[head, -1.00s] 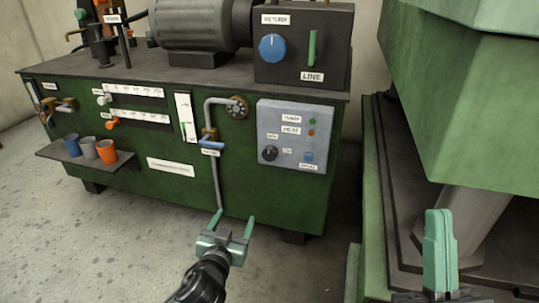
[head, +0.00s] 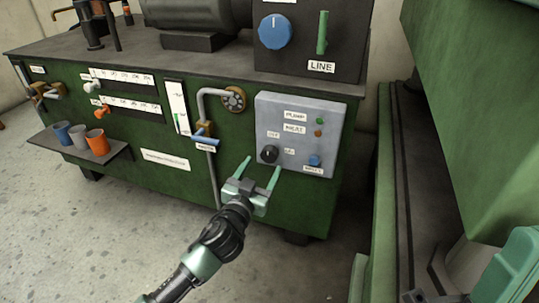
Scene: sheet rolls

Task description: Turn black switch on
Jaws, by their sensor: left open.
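The black switch (head: 269,154) is a round knob at the lower left of a grey control panel (head: 268,111) on the green machine's front. Small labels sit above it and to its right. My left gripper (head: 260,166) is open and empty, with its two green fingers pointing up toward the panel's lower edge. The knob shows between and just above the fingertips; I cannot tell how far in front of it they are. My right gripper (head: 508,272) shows only in part at the lower right, and its jaws cannot be read.
A blue button (head: 314,160) sits right of the knob, with green and red lights above. A pipe with a blue-handled valve (head: 204,139) runs left of the panel. A shelf with cups (head: 97,143) is at left. A green press (head: 475,110) stands close on the right.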

